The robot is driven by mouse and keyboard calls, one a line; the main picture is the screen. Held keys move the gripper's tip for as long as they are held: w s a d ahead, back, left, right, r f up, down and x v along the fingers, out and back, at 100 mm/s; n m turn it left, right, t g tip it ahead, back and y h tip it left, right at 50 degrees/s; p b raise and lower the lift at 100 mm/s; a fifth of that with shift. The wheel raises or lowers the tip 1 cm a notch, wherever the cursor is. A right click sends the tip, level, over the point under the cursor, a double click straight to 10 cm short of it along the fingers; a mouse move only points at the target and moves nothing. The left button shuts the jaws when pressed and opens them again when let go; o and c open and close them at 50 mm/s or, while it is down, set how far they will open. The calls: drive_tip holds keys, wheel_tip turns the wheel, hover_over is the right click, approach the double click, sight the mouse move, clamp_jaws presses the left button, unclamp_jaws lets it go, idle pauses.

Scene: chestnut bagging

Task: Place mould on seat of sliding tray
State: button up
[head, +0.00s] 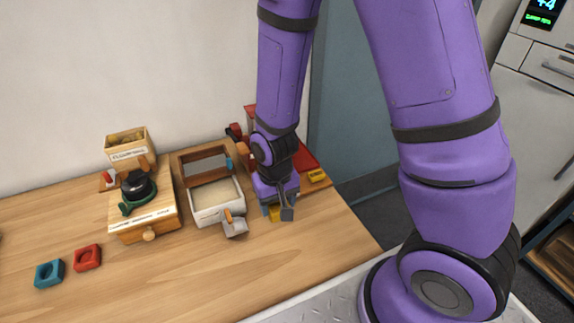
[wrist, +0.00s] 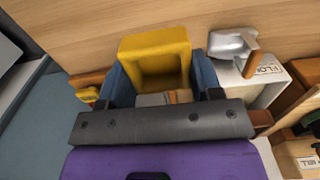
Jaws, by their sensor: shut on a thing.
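My gripper (head: 279,212) is shut on a yellow mould, a square piece with a hollow. The mould (wrist: 157,55) shows in the wrist view between the blue fingers (wrist: 158,88); in the head view only a small yellow part shows. The gripper is low over the right part of the table; contact between mould and wood cannot be told. A red apparatus (head: 307,158) stands behind my arm, mostly hidden, with a small yellow piece (head: 317,176) at its front right. I cannot tell which part is the sliding tray or its seat.
A teal mould (head: 48,273) and a red mould (head: 87,257) lie at the front left. A white flour box (head: 217,214) with a metal scoop (head: 235,227) stands just left of my gripper. A wooden drawer box (head: 145,222) is farther left. The table's front right is clear.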

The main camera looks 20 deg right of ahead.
drive_tip(key=w+d, duration=0.2)
drive_tip(key=w, duration=0.3)
drive_tip(key=w+d+f, duration=0.1)
drive_tip(key=w+d, duration=0.1)
drive_tip(key=w, duration=0.3)
drive_tip(key=w+d, duration=0.2)
drive_tip(key=w, duration=0.3)
drive_tip(key=shift+f, duration=1.95)
drive_tip(key=shift+f, duration=0.15)
drive_tip(key=o, duration=1)
drive_tip(key=shift+o, duration=0.2)
